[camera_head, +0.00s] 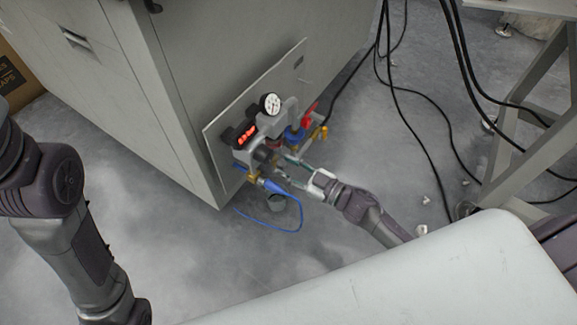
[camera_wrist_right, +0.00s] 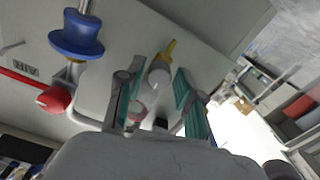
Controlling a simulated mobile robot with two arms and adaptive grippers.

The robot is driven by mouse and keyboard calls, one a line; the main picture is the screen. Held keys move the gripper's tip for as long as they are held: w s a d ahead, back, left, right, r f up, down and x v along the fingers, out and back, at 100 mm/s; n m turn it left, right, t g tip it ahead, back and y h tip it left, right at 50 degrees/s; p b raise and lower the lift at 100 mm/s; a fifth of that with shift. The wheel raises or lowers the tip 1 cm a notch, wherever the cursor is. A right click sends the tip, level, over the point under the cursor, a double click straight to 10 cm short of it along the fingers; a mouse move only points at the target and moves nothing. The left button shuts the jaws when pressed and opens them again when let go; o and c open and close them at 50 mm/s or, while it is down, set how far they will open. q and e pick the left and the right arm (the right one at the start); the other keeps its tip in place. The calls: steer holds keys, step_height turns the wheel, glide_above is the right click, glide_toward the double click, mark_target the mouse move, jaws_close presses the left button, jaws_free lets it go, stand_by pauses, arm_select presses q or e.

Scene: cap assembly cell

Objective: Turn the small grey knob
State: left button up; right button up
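In the head view, a grey valve assembly (camera_head: 247,155) is mounted on a panel low on the cabinet. A small dark grey round part (camera_head: 263,154), which looks like the knob, sits at its front. My right gripper (camera_head: 282,167) is close in front of it, fingers pointing at it. In the right wrist view, my right gripper (camera_wrist_right: 158,72) is open, with teal pads apart. A light grey rounded part (camera_wrist_right: 159,75) with a brass-yellow tip shows between the fingertips, with gaps on both sides. I cannot tell its exact depth. My left arm is at the left; its gripper is out of view.
Around the knob are a white gauge (camera_head: 270,104), a red-lit display (camera_head: 247,134), a blue fitting (camera_head: 294,135), a red handle (camera_head: 311,108) and a blue hose (camera_head: 288,229). Black cables (camera_head: 437,105) hang at the right beside a metal frame (camera_head: 530,120).

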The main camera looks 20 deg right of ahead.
steer(key=shift+o, duration=0.6)
steer(key=v, duration=1.2)
